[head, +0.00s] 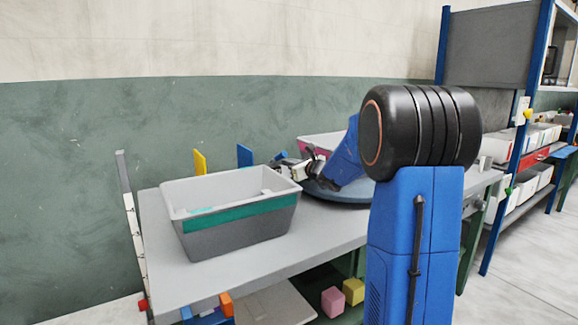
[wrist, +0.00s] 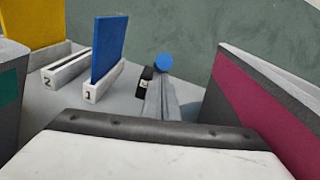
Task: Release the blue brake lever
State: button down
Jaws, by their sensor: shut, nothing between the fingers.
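The blue round knob (wrist: 163,62), which looks like the end of the blue brake lever, shows in the wrist view just beyond my fingertips. A small blue spot (head: 280,155) beside my gripper in the head view looks like the same knob. A black block with a pale label (wrist: 147,84) is just left of my fingers. My gripper (wrist: 164,80) is shut and empty, its grey fingers pointing at the knob. I cannot tell whether they touch it. In the head view my gripper (head: 287,167) is low over the table's back, behind the teal-banded bin. The lever's shaft is hidden.
A teal-banded grey bin (head: 240,232) stands on the grey table (head: 330,243). A magenta-banded bin (wrist: 268,92) is close on the right. A green wall (head: 80,150) is behind.

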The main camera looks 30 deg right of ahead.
jog(key=shift+s, duration=0.1)
jog(key=s+d+r, duration=0.1)
jog(key=s, duration=1.6)
jog(key=shift+d+r, duration=0.25)
jog(key=shift+r, duration=0.15)
jog(key=w+f, duration=0.2)
jog(key=w, duration=0.5)
jog(key=shift+w+a+f, duration=0.2)
jog(key=shift+a+f, duration=0.15)
jog(key=shift+f, duration=0.05)
jog(key=w, duration=0.6)
jog(key=w+f, duration=0.1)
jog(key=w, duration=0.3)
jog(key=shift+a, duration=0.4)
